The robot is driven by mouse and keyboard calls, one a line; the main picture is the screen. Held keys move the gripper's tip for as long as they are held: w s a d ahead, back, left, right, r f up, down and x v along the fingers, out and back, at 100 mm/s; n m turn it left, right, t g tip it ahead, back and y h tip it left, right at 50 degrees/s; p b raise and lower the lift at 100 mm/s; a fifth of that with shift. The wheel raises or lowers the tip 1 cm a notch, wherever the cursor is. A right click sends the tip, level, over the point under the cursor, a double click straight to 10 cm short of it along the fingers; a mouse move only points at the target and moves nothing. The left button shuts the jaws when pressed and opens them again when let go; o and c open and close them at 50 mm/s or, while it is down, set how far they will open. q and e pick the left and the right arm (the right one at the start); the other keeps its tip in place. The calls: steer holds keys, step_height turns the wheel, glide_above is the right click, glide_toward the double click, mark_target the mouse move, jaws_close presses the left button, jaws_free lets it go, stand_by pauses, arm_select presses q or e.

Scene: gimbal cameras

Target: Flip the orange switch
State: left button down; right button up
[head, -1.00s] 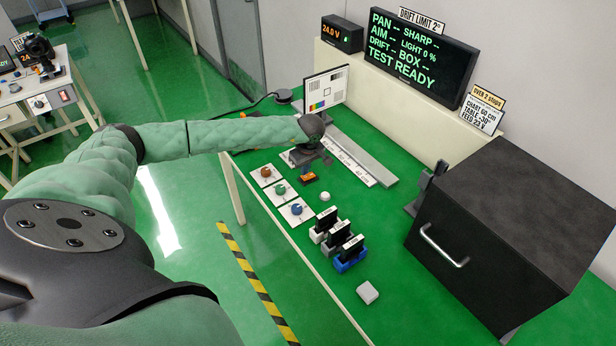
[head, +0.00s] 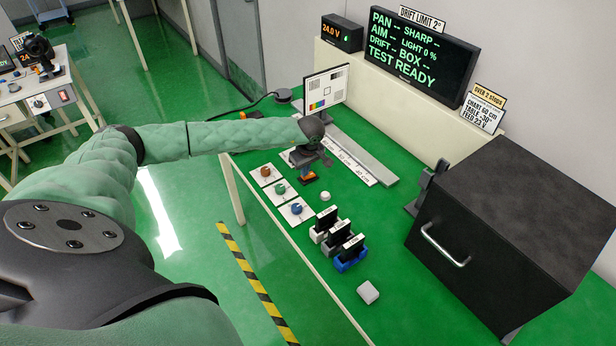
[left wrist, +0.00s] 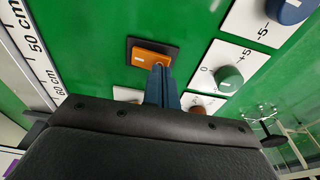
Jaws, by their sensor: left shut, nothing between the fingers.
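The orange switch (left wrist: 152,57) is a rocker in a dark frame on the green bench top. In the head view the orange switch (head: 308,178) shows just below my left gripper (head: 307,166), partly hidden by it. In the left wrist view my left gripper (left wrist: 160,68) is shut with nothing in it, and its tips are at the lower right edge of the orange rocker. They look to be touching it or very close; I cannot tell which. My right gripper is not in view.
A ruler (head: 350,163) lies behind. Small black cartridges (head: 340,238) and a large black box (head: 510,220) stand to the right.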

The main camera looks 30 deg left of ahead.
arm_select(q)
steer(key=shift+f+b, duration=0.3)
steer(key=shift+f, duration=0.1)
steer(key=shift+r, duration=0.1)
steer(key=shift+r+p, duration=0.7)
steer(key=shift+r, duration=2.75)
